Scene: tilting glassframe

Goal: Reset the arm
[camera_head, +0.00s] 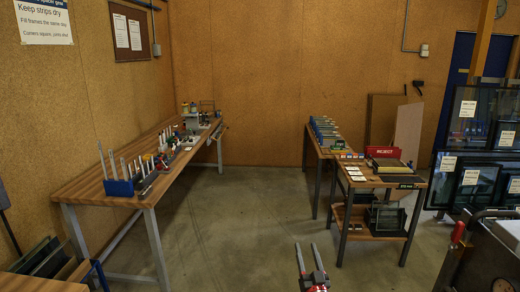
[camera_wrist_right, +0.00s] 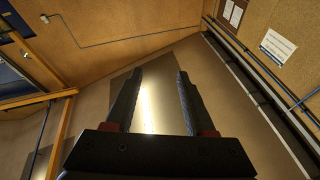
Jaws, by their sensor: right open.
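My right gripper (camera_head: 308,257) shows at the bottom middle of the head view, pointing up over the bare floor. Its two fingers stand apart with nothing between them. In the right wrist view the same gripper (camera_wrist_right: 155,88) has its fingers apart and empty, with a light sheet or panel behind them in the background. It touches nothing that I can see. My left gripper does not show in either view.
A long workbench (camera_head: 85,190) with a blue bin (camera_head: 120,187) and tools runs along the left wall. A smaller table (camera_head: 385,180) with a red box (camera_head: 383,152) stands at the right. Glass frames (camera_head: 480,110) lean at the far right. The floor (camera_head: 250,215) between is clear.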

